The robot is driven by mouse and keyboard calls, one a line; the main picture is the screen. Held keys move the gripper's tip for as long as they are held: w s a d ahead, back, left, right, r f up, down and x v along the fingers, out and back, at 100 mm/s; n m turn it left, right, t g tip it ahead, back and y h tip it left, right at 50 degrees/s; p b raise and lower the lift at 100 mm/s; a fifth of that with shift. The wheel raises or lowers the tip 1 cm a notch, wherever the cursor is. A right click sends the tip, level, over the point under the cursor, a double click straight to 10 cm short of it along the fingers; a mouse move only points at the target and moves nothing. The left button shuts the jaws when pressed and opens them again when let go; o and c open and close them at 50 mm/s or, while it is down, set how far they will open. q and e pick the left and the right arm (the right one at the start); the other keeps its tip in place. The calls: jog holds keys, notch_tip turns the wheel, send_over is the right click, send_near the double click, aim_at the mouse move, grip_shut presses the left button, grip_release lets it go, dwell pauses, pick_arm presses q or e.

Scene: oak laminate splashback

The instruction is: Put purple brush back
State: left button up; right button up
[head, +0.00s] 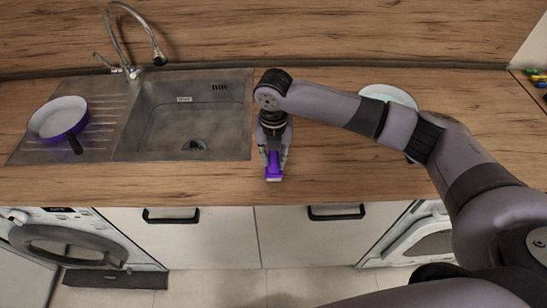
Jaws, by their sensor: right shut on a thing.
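A purple brush (273,165) is held in my right gripper (273,155), over the wooden worktop just right of the sink. The gripper is shut on the brush and points down. The brush's lower end is pale and sits close to the worktop's front part; I cannot tell whether it touches the surface. The fingers hide the brush's upper part. My left gripper is not in view.
A steel sink (190,112) with a tap (130,40) is on the left. A purple pan (60,118) lies on its drainer. A white plate (388,94) lies behind my right arm. Colourful items (537,77) are at the right edge. The worktop around the brush is clear.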

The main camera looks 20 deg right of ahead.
aim_at(274, 156)
jog(key=shift+f, duration=0.75)
jog(key=o, duration=1)
jog(key=shift+o, duration=0.2)
notch_tip(274, 156, up, 11)
jog(key=b, duration=0.2)
jog(key=shift+w+f+b, duration=0.1)
jog(key=shift+b, duration=0.3)
jog(key=shift+r, duration=0.7)
